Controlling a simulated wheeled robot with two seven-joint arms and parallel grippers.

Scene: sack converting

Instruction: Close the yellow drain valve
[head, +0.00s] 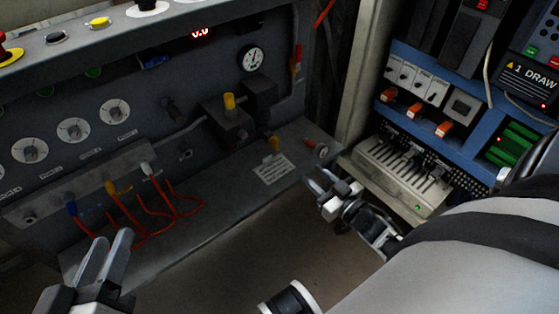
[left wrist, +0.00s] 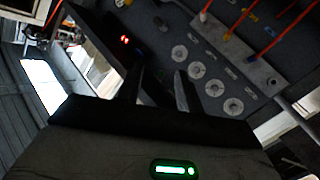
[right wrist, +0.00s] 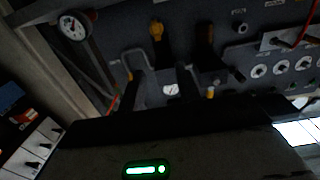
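Two yellow parts sit on the grey panel's valve assembly, and no label tells which is the drain valve. A small yellow handle (head: 274,144) hangs low, beside the sloped ledge; it appears larger in the right wrist view (right wrist: 156,31). A yellow knob (head: 229,101) stands upright on a dark block. My right gripper (head: 323,181) is open and empty, to the right of and below the small handle, apart from it. Its fingers (right wrist: 163,85) show a gap in the right wrist view. My left gripper (head: 106,248) is open and empty at lower left, near red hoses.
A pressure gauge (head: 252,60) is above the valve assembly. Red hoses (head: 165,200) leave a manifold at left. A blue-framed control rack (head: 455,125) stands at right. The floor (head: 270,240) between is clear.

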